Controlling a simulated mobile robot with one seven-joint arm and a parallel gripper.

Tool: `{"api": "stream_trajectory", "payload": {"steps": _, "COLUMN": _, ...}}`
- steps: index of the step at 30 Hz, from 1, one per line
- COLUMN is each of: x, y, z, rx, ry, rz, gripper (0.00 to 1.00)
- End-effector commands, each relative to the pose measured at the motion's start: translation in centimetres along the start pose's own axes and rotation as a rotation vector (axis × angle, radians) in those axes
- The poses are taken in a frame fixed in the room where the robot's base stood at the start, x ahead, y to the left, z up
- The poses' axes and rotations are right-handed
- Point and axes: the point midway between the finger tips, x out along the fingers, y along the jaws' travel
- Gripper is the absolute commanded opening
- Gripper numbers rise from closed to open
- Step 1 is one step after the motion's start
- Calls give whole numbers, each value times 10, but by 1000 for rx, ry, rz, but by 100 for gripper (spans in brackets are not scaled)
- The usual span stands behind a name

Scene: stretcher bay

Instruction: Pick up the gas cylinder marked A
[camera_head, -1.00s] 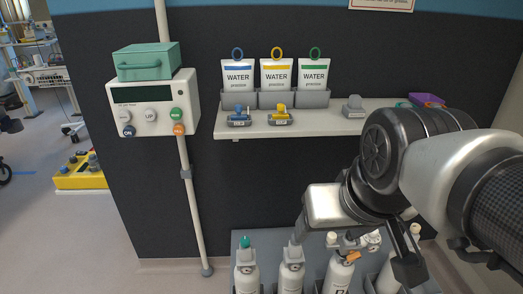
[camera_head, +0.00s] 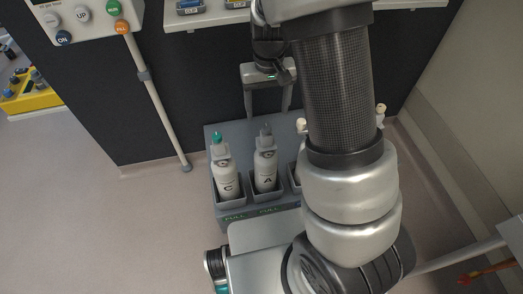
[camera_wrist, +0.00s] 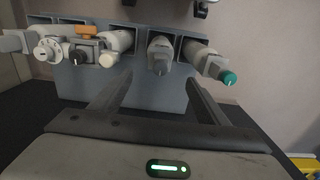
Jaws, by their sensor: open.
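The gas cylinder marked A (camera_head: 266,178) is white with a grey valve top and stands upright in a slot of the grey rack (camera_head: 216,136). My gripper (camera_head: 268,114) is open and empty, pointing down, behind and above cylinder A's top in the head view. In the wrist view, cylinder A (camera_wrist: 159,50) shows between and beyond the two open fingers (camera_wrist: 160,80), apart from them. The cylinder marked C (camera_head: 227,182), with a green tip, stands just left of it. C appears on the right in the wrist view (camera_wrist: 212,62).
More cylinders stand right of A, mostly hidden by my arm in the head view; one has an orange part (camera_wrist: 88,32) in the wrist view. The rack front reads FULL. A white pole (camera_head: 155,100) stands to the left.

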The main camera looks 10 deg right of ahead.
Motion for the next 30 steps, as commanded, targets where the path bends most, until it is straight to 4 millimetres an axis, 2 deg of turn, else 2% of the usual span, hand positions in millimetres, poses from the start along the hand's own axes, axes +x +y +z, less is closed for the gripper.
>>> {"api": "stream_trajectory", "payload": {"steps": 13, "x": 96, "y": 0, "z": 2, "rx": 0, "ry": -5, "rz": 0, "gripper": 69}}
{"api": "stream_trajectory", "payload": {"steps": 18, "x": 114, "y": 0, "z": 1, "rx": 0, "ry": -2, "rz": 0, "gripper": 69}}
{"api": "stream_trajectory", "payload": {"steps": 25, "x": 127, "y": -1, "z": 1, "rx": 0, "ry": -1, "rz": -1, "gripper": 69}}
{"api": "stream_trajectory", "payload": {"steps": 30, "x": 153, "y": -1, "z": 0, "rx": 0, "ry": -3, "rz": 0, "gripper": 69}}
